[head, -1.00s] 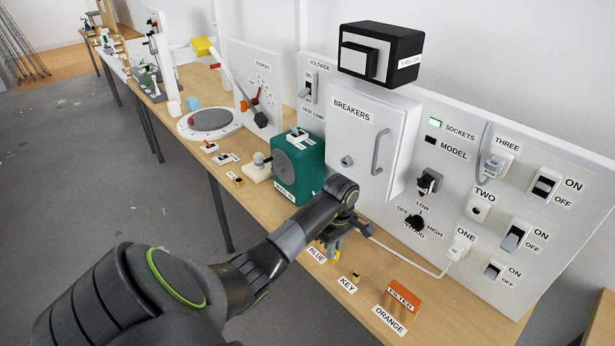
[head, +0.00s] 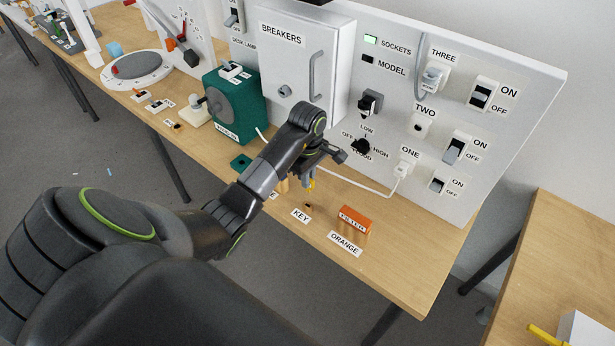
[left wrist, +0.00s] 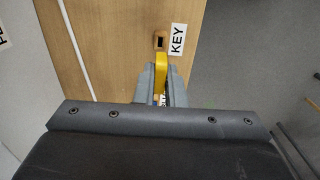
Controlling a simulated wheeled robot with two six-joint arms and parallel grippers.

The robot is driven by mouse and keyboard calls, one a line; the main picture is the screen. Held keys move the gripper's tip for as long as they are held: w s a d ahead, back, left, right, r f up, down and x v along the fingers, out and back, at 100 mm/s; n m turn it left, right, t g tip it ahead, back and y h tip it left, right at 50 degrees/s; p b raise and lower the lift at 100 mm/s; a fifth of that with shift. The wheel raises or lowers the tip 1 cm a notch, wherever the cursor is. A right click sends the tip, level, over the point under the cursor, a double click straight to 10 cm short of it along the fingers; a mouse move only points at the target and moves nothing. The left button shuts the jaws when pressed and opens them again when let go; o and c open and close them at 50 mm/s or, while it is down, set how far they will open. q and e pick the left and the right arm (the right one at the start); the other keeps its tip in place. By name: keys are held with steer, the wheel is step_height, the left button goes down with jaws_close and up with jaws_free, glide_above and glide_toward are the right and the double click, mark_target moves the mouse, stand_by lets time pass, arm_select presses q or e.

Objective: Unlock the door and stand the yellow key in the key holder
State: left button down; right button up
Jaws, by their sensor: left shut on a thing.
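My left gripper (head: 309,180) is shut on the yellow key (head: 312,184), held above the front of the bench. The key also shows between the fingers in the left wrist view (left wrist: 161,70). The key holder (head: 308,206), a small brown block with a dark slot, sits by the KEY label. In the left wrist view the holder (left wrist: 160,41) lies just beyond the key's tip; the key looks apart from it. The door (head: 298,72), marked BREAKERS, looks closed, with a round lock (head: 285,91) and a grey handle. Whether it is locked cannot be told. My right gripper is out of view.
An orange filter block (head: 355,218) stands right of the holder. A white cable (head: 350,184) runs behind the gripper to socket ONE. The switch panel (head: 455,120) rises behind. A green machine (head: 232,100) stands left. Another table (head: 560,250) is at the right.

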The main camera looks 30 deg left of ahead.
arm_select(q)
step_height(320, 180, down, 4)
steer(key=b, duration=0.3)
steer(key=shift+r, duration=0.1)
steer(key=shift+f+b, duration=0.55)
steer(key=shift+f, duration=0.15)
steer(key=shift+b, duration=0.7)
stand_by(1.1)
steer(key=shift+f+b, duration=1.7)
steer(key=shift+b, duration=0.05)
steer(key=c, duration=1.4)
jaws_free()
steer(key=shift+r, duration=0.1)
steer(key=shift+c, duration=0.2)
